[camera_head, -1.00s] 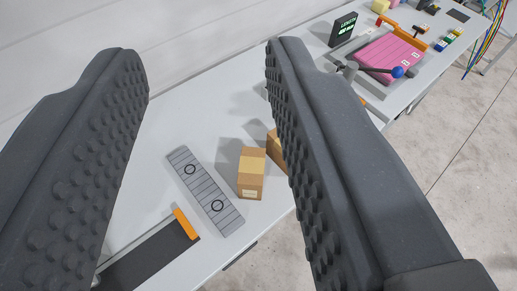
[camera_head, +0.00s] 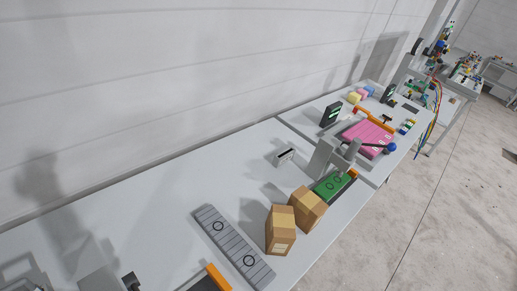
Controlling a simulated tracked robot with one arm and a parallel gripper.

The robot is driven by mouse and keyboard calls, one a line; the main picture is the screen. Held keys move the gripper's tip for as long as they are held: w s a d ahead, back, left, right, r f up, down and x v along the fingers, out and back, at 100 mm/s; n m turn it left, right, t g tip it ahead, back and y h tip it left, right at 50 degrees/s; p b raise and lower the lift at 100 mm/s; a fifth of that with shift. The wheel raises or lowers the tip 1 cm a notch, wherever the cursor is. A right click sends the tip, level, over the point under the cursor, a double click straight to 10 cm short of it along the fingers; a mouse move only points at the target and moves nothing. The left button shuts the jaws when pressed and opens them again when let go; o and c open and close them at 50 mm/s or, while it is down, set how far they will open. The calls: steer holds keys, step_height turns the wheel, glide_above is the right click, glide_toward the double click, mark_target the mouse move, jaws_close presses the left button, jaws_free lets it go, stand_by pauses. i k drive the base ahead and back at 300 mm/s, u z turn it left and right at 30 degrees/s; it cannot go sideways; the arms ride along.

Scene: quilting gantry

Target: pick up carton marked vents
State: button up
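Two small brown cardboard cartons stand side by side on the light grey table (camera_head: 150,190). The nearer carton (camera_head: 281,231) is upright and has a pale label low on its front, too small to read. The other carton (camera_head: 307,208) stands just behind it to the right, and no writing can be made out on it. I cannot tell which one is marked vents. My gripper is not in view, and nothing covers the cartons.
A grey slatted strip with two rings (camera_head: 233,246) lies left of the cartons. A green board (camera_head: 334,186) in a grey fixture lies behind them, with a pink panel (camera_head: 368,139) farther back. A white wall (camera_head: 150,80) runs along the table. The table's left middle is clear.

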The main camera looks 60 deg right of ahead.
mark_target(309, 208)
steer(key=u, duration=0.5)
steer(key=k, duration=1.35)
steer(key=z, duration=1.9)
steer(key=i, duration=1)
steer(key=u, duration=0.05)
